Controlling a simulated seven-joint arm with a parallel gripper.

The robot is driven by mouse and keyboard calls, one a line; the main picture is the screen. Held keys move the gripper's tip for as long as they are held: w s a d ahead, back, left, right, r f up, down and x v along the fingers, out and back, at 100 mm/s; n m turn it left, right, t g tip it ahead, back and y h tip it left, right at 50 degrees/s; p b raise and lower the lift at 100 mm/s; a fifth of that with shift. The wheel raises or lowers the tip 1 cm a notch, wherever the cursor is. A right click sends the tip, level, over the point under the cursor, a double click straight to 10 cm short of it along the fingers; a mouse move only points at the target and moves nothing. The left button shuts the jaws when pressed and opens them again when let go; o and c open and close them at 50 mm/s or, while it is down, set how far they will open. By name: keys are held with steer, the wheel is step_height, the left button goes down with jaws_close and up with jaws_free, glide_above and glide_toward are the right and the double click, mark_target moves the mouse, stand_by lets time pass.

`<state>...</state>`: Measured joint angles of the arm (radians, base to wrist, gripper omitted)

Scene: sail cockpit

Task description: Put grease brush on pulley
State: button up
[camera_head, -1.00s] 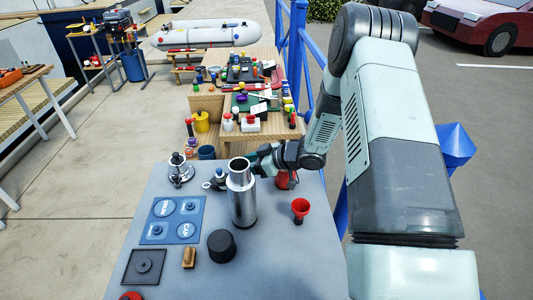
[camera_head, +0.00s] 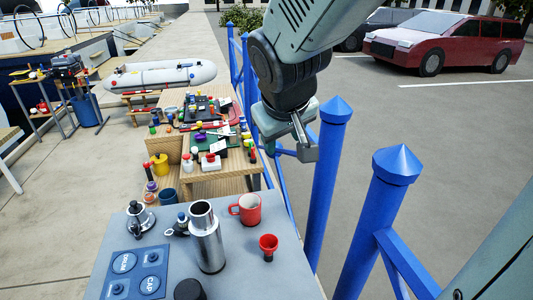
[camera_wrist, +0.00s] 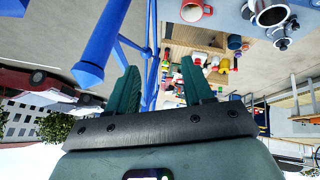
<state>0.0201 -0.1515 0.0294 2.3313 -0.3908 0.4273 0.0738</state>
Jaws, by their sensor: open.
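My gripper (camera_head: 296,150) is open and hangs in the air beside the blue railing, right of and beyond the grey table. In the wrist view its two green fingers (camera_wrist: 160,88) stand apart with nothing between them. I cannot pick out a grease brush for certain in any view. I cannot identify a pulley for certain either. A small chrome fitting (camera_head: 140,216) stands at the left back of the grey table. Many small tools and parts crowd the wooden bench (camera_head: 225,184) behind it, too small to tell apart.
The grey table (camera_head: 265,285) holds a steel flask (camera_head: 207,240), a red mug (camera_head: 246,209), a red funnel-like cup (camera_head: 268,246) and a blue labelled panel (camera_head: 137,272). Blue railing posts (camera_head: 326,180) stand close to my gripper.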

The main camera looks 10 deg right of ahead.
steer(key=s+a+r+m+y, duration=0.1)
steer(key=s+r, duration=0.1)
steer(key=s, duration=0.7)
steer(key=s+a+r+m+y, duration=0.1)
steer(key=s+a+r, duration=0.1)
steer(key=s, duration=0.6)
steer(key=shift+s+a+r+g, duration=0.2)
steer(key=shift+s+r+g, duration=0.2)
steer(key=shift+r, duration=0.2)
